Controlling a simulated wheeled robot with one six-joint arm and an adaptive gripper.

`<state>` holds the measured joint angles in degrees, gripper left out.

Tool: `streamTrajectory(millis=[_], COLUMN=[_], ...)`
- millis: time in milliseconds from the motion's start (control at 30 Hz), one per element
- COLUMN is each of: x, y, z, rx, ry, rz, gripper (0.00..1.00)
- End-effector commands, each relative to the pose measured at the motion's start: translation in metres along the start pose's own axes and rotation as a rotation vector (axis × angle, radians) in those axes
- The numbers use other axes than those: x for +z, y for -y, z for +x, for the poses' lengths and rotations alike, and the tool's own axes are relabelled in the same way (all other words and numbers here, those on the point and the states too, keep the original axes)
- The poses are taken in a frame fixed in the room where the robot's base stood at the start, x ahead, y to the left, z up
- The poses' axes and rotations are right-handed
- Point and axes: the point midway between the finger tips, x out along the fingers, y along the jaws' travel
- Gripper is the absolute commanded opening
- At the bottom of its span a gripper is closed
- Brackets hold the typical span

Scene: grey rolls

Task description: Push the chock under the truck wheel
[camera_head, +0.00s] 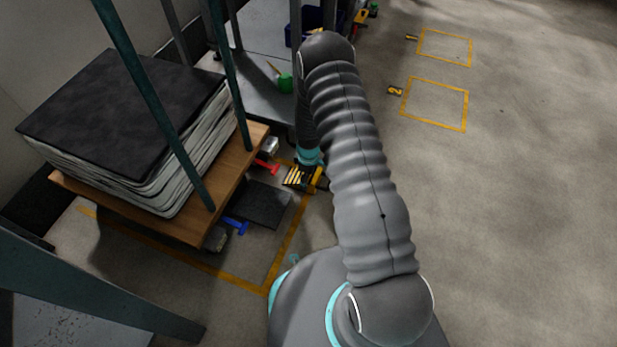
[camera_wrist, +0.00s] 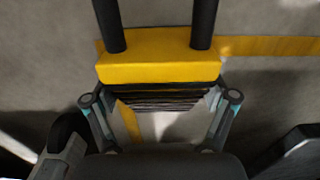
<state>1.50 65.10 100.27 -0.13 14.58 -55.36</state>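The yellow-and-black striped chock (camera_head: 297,177) is on the floor at the right side of the low truck (camera_head: 232,172), near its yellow outline. The wrist view shows a yellow block (camera_wrist: 158,69), with two black posts above it and a dark ribbed face below. My gripper (camera_wrist: 160,98) has its fingers spread, with the ribbed part between them; whether they press on it is unclear. In the head view my gripper (camera_head: 309,163) is right at the chock. A truck wheel with a red pedal (camera_head: 267,166) is left of the chock; another has a blue pedal (camera_head: 236,226).
A stack of grey sheets (camera_head: 110,125) loads the truck's wooden deck. A dark flat plate (camera_head: 263,205) lies on the floor beside the truck. A grey bench (camera_head: 262,97) with a green can (camera_head: 285,84) stands behind. Open floor with yellow outlines (camera_head: 435,103) is at the right.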

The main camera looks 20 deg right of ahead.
Motion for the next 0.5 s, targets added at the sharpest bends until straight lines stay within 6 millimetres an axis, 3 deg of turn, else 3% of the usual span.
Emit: streamTrajectory(millis=[500], x=[-0.0002], y=[-0.0003], z=[-0.0069], rx=[0.001], ry=[0.0], rz=[0.0], gripper=[1.0])
